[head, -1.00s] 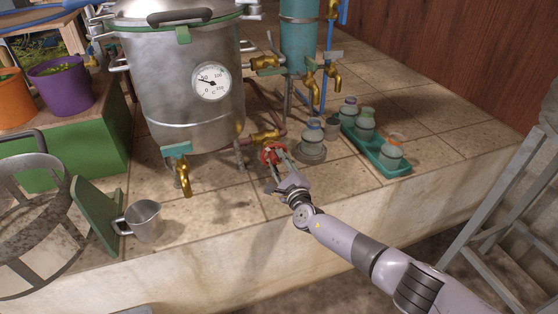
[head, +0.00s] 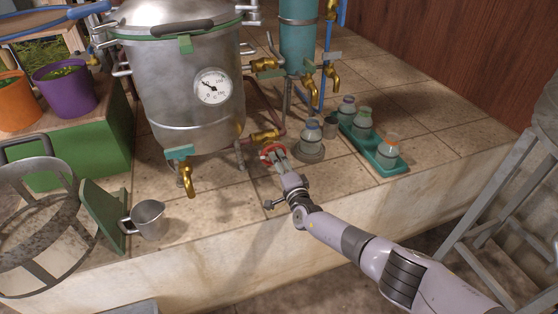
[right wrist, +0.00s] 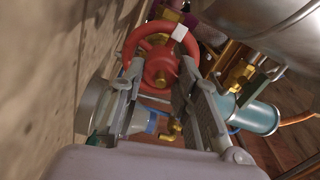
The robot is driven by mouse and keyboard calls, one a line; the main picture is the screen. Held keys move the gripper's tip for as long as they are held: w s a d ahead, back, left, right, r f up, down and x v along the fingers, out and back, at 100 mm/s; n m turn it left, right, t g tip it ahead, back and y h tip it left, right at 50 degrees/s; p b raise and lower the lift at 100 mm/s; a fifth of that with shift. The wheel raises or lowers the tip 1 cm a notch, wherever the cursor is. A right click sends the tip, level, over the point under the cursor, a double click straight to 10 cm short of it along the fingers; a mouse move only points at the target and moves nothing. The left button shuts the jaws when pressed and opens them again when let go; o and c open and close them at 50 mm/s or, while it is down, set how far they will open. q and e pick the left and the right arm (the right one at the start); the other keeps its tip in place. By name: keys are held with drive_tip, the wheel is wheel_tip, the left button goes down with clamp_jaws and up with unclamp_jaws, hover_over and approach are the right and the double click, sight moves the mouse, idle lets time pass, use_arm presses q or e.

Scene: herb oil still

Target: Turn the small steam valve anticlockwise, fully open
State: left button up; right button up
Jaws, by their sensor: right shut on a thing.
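The small steam valve has a red handwheel (head: 271,155), low in front of the steel still (head: 190,90), by a brass fitting. The fingers hide part of the wheel in the head view. My left gripper is not in view.
A jar on a round base (head: 310,135) stands just right of the wheel. A teal tray (head: 385,162) with bottles is further right. A metal cup (head: 148,219) and a brass tap (head: 187,180) are left. The tiled ledge ends just in front.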

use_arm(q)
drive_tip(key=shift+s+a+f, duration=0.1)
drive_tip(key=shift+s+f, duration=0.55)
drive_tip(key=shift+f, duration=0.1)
use_arm(e)
drive_tip(key=shift+f+n, duration=0.1)
drive_tip(key=shift+n, duration=0.7)
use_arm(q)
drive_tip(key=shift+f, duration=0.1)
use_arm(e)
drive_tip(key=o, duration=1.2)
drive_tip(key=shift+c, duration=0.2)
drive_tip(key=shift+s+d, duration=0.15)
drive_tip(key=shift+s, duration=0.3)
drive_tip(key=v, duration=1.1)
